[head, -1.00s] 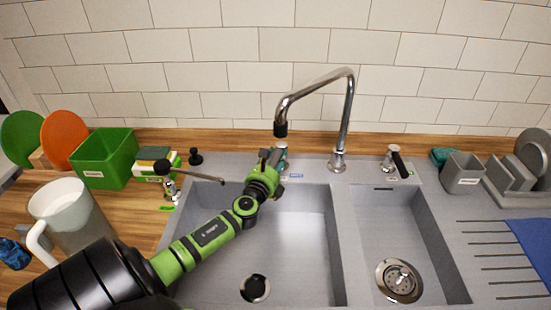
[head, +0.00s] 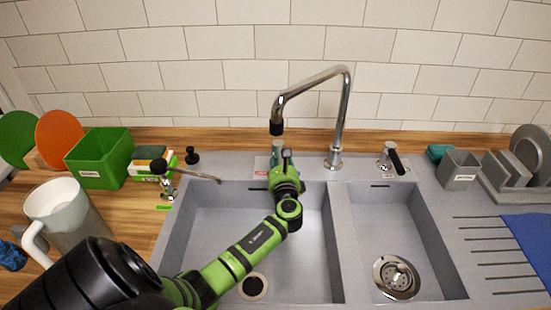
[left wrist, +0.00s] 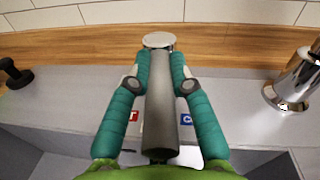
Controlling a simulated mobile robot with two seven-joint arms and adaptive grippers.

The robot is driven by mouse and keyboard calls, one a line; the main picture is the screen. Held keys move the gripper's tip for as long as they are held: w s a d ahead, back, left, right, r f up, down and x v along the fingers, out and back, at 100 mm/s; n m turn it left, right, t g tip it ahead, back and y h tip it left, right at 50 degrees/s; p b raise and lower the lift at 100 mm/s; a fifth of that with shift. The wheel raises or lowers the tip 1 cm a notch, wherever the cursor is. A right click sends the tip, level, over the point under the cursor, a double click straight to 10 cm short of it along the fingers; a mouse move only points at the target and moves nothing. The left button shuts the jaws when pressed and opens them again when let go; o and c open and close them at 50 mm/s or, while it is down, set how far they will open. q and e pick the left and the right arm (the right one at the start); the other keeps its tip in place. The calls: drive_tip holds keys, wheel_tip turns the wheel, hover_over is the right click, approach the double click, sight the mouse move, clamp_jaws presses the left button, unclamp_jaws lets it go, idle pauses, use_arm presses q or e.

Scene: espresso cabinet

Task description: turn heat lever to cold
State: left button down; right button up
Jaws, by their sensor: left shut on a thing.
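The heat lever (left wrist: 161,105) is a grey cylinder with a pale round cap (left wrist: 159,40) at its far end, behind the sink's left basin. My left gripper (left wrist: 159,75) has its two teal fingers on either side of the lever and is shut on it. A red label (left wrist: 133,116) shows left of the lever and a blue label (left wrist: 187,119) right of it, both partly hidden by the fingers. In the head view my left gripper (head: 281,160) covers most of the lever; the red label (head: 262,172) shows to its left. My right gripper is not in view.
A tall chrome tap (head: 341,120) arches just right of the gripper, its spout close above. A second, black-handled control (head: 391,158) stands further right. A black-knobbed spout (head: 165,172), green box (head: 100,158) and white jug (head: 68,215) are left. Both basins are empty.

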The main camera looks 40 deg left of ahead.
use_arm(q)
drive_tip(key=n+g+y+b, duration=0.1)
drive_tip(key=n+g+b, duration=0.1)
drive_tip(key=w+n+g+y+b, duration=0.1)
drive_tip(key=g+b, duration=0.1)
drive_tip(key=b, duration=0.1)
drive_tip(key=w+d+n+g+y+b, duration=0.1)
drive_tip(key=n+g+y+b, duration=0.1)
drive_tip(key=g, duration=0.1)
drive_tip(key=shift+w+d+f+n, duration=0.1)
drive_tip(key=shift+w+f+n, duration=0.1)
drive_tip(key=shift+n, duration=0.1)
drive_tip(key=shift+w+r+n+g+y+b, duration=0.15)
drive_tip(key=shift+n+g+b, duration=0.15)
drive_tip(key=shift+g+b, duration=0.25)
drive_tip(key=shift+w+r+n+g+y+b, duration=0.15)
drive_tip(key=shift+n+g+b, duration=0.15)
drive_tip(key=shift+g+b, duration=0.25)
drive_tip(key=shift+s, duration=0.1)
drive_tip(key=c, duration=1.1)
unclamp_jaws()
drive_tip(key=shift+d, duration=0.15)
drive_tip(key=shift+d+f, duration=0.1)
drive_tip(key=shift+d, duration=0.2)
drive_tip(key=d, duration=0.3)
drive_tip(key=s+d, duration=0.1)
drive_tip(key=d, duration=0.3)
drive_tip(key=s+d, duration=0.1)
drive_tip(key=d, duration=0.3)
